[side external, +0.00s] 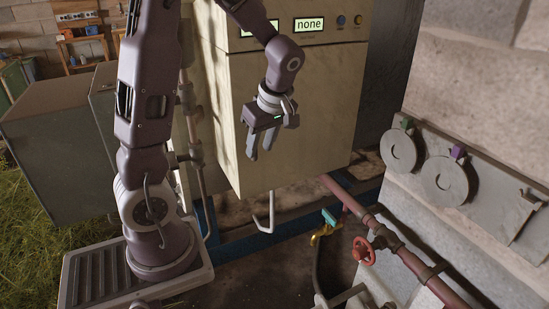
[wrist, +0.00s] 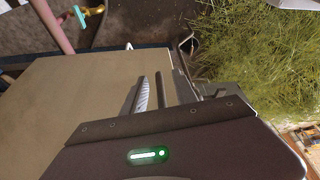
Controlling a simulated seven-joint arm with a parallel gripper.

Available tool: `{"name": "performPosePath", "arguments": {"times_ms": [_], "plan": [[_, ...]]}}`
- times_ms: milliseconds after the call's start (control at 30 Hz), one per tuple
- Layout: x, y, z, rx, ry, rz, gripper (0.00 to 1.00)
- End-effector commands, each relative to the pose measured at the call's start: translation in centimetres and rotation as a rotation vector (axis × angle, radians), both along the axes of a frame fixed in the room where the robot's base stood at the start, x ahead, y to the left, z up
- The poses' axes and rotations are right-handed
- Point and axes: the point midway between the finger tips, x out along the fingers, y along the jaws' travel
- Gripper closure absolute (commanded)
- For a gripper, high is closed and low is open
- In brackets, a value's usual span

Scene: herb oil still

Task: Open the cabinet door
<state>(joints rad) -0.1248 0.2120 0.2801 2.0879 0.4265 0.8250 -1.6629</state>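The beige cabinet (side external: 290,110) has a lit display panel along its top, reading "none", and a wide plain front. I cannot make out a handle or a door seam on it, and the door looks shut. My gripper (side external: 260,156) hangs in front of this face, fingers pointing down, with nothing between them. The fingers stand apart. In the wrist view the fingers (wrist: 160,76) are beside the beige cabinet face (wrist: 75,95), which fills the left; I cannot tell whether they touch it.
A grey box (side external: 55,150) stands at the left. A white hooked pipe (side external: 264,218) hangs below the cabinet. A red pipe (side external: 345,198) with a red valve wheel (side external: 364,251) and a teal-handled tap (side external: 329,216) lies low at right. Grass (wrist: 245,55) shows in the wrist view.

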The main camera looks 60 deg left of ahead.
Motion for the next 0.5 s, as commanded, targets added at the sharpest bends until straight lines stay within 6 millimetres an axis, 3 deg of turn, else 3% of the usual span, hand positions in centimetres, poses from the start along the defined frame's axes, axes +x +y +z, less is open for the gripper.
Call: {"name": "performPosePath", "arguments": {"times_ms": [67, 133, 200, 300, 400, 500], "plan": [[-0.5, -2.6, 2.0, -0.047, -0.02, -0.17, 0.66], [-1.8, -6.4, 4.5, -0.097, -0.046, -0.46, 0.66], [-3.9, -10.4, 6.7, -0.112, -0.07, -0.795, 0.66], [-7.2, -14.8, 8.6, -0.062, -0.093, -1.231, 0.66], [-9.8, -17.7, 9.2, 0.019, -0.098, -1.548, 0.66], [-11.3, -19.0, 9.3, 0.082, -0.094, -1.721, 0.66]]}}
